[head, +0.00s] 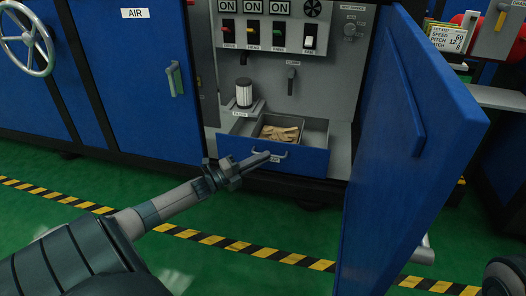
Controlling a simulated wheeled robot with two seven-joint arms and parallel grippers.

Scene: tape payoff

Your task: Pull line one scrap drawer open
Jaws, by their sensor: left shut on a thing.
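The scrap drawer (310,162) has a blue front and grey sides, and it stands pulled out from the bottom of the open cabinet. Tan scrap (280,132) lies in one compartment, and the compartment to its right looks empty. My left gripper (266,158) reaches in from the left and is shut on the drawer's handle (286,155), at the front face. The fingers partly hide the handle and the label below it. My right gripper is not in view.
The blue cabinet door (400,160) stands wide open to the right of the drawer. A white filter (244,93) sits on a small shelf above the drawer's left end. A row of switches (265,33) is higher up. Green floor with striped tape (225,243) lies clear in front.

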